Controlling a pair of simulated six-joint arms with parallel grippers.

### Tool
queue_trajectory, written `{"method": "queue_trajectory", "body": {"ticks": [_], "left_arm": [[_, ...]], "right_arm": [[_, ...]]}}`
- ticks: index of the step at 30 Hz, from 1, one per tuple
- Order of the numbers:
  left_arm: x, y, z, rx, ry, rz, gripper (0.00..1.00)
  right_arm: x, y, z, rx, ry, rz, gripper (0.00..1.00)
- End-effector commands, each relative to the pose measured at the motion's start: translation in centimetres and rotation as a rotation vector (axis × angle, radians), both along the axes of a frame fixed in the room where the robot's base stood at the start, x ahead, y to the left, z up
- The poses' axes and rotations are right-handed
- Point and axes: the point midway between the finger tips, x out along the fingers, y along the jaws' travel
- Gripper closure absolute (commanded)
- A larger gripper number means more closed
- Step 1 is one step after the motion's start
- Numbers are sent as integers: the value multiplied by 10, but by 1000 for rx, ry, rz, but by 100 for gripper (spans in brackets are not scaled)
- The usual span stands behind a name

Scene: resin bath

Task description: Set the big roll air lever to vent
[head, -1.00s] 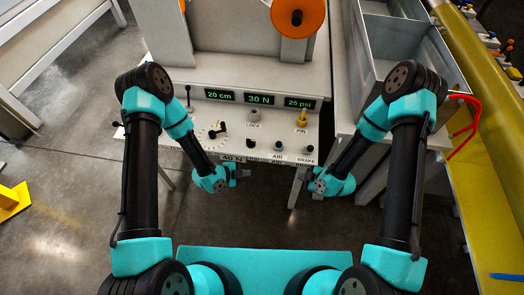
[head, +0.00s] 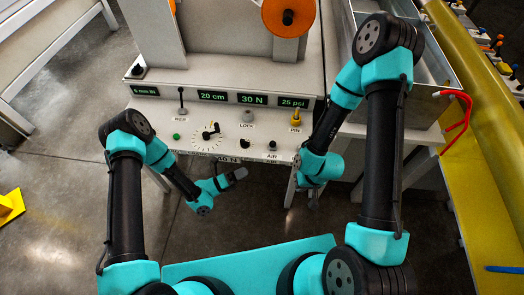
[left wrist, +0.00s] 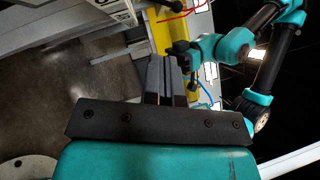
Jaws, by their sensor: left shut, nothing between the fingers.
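The control panel (head: 190,138) faces me, with small levers and knobs along it. A small dark lever (head: 272,145) stands above a label reading AIR; which roll it serves and its vent mark cannot be read. A black knob (head: 246,143) is left of it. My left gripper (head: 240,174) is shut and empty in front of and below the panel's front edge, apart from the levers. Its closed fingers (left wrist: 162,78) also show in the left wrist view. My right gripper (head: 313,201) hangs below the panel's right end; its fingers are too small to judge.
Displays read 20 cm (head: 212,97), 30 N (head: 252,99) and 25 psi (head: 293,102). A yellow PIN knob (head: 296,118) stands close to my right forearm. An orange roll (head: 287,17) is above. A grey bath (head: 430,105) lies right. Floor in front is free.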

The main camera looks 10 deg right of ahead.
Motion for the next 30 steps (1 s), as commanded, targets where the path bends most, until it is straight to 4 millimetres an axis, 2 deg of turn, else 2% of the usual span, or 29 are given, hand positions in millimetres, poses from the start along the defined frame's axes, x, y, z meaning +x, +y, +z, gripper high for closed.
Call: {"method": "queue_trajectory", "body": {"ticks": [6,19,23,30], "left_arm": [[-2,-2,4,-37,-90,4,100],[-2,-5,5,-38,-92,3,100],[0,-13,8,-39,-92,1,100],[4,-39,15,-37,-92,0,100]], "right_arm": [[-6,-1,5,3,50,-74,100],[-6,-1,5,3,50,-74,100],[-6,-1,5,3,50,-74,100],[-6,-1,4,3,49,-74,100]]}}
